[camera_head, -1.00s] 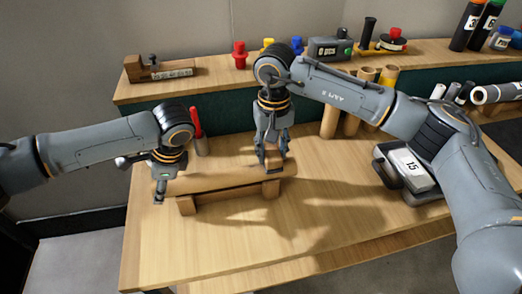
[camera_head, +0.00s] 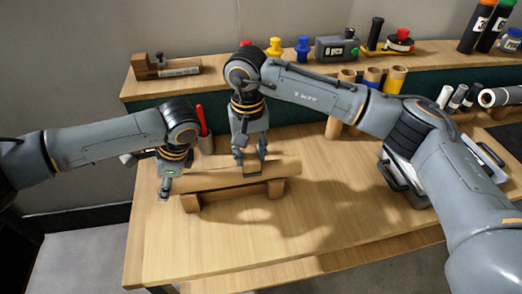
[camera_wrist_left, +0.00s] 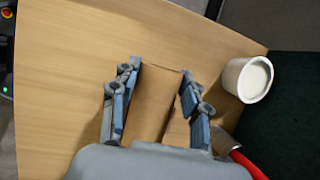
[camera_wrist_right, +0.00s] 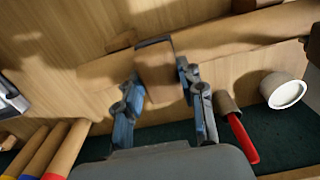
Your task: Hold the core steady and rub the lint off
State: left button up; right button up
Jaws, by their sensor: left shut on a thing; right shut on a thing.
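The core, a brown cardboard tube (camera_head: 285,167), lies level across a wooden cradle (camera_head: 233,198) on the workbench. My left gripper (camera_head: 165,190) is shut around the core's left end; the left wrist view shows the tube (camera_wrist_left: 155,95) between the fingers. My right gripper (camera_head: 250,170) points down at the core, right of its middle. In the right wrist view it is shut on a small brown block (camera_wrist_right: 157,75), which is at the core (camera_wrist_right: 225,38). Whether the block presses on the tube is hard to tell. I cannot make out any lint.
A red-handled tool (camera_head: 201,120) stands in a holder behind the core, and a white cup (camera_wrist_left: 247,78) is near the left gripper. Upright tubes with coloured ends (camera_head: 396,80) stand behind the right arm. A dark tray (camera_head: 400,172) is partly under that arm. The bench front is clear.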

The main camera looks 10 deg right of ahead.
jog(key=shift+a, duration=0.9)
jog(key=shift+r, duration=4.1)
pick_arm(q)
jog(key=o, duration=1.3)
jog(key=shift+c, duration=0.2)
jog(key=v, duration=1.2)
